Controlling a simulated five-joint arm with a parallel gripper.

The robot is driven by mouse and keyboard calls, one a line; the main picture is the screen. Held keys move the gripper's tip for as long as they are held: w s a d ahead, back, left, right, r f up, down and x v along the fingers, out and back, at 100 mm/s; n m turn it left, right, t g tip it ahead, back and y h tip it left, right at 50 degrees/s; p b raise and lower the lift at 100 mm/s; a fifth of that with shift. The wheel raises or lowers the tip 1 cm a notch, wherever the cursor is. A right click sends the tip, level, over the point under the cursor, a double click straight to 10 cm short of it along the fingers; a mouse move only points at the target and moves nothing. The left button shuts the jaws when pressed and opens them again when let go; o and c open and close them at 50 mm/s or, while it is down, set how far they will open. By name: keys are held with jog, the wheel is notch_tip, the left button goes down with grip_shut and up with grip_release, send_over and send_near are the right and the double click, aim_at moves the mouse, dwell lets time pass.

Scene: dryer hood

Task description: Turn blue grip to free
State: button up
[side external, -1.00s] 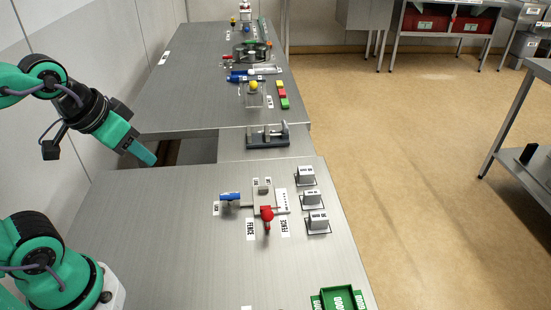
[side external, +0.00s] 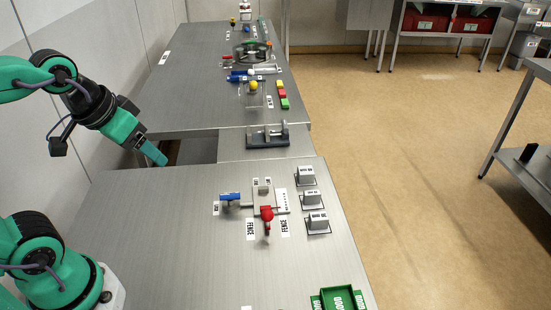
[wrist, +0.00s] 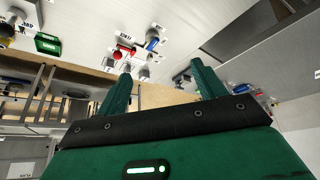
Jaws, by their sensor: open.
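A blue grip (side external: 230,196) sits on a small metal fitting (side external: 264,197) on the near bench. It points left, towards a small label (side external: 216,208) too small to read surely. In the wrist view the blue grip (wrist: 152,43) shows beyond the fingertips. A red grip (side external: 267,213) is on the same fitting. My gripper (side external: 158,155) hangs in the air to the left, above the bench's far left corner, well apart from the blue grip. In the wrist view its two fingers (wrist: 160,70) are spread with nothing between them.
Three grey blocks (side external: 312,197) stand right of the fitting. A green tray (side external: 340,298) lies at the front edge. A dark clamp-like device (side external: 267,136) stands on the step behind. Left of that step is a dark recess (side external: 190,151). The bench's left part is clear.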

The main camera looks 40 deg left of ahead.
jog(key=w, duration=0.1)
jog(key=n+g, duration=0.5)
jog(key=n, duration=0.3)
send_over(230, 199)
jog(key=f, duration=1.3)
jog(key=shift+w+a+f, duration=0.3)
jog(key=shift+a+f, duration=0.05)
jog(key=shift+f, duration=3.9)
jog(key=c, duration=1)
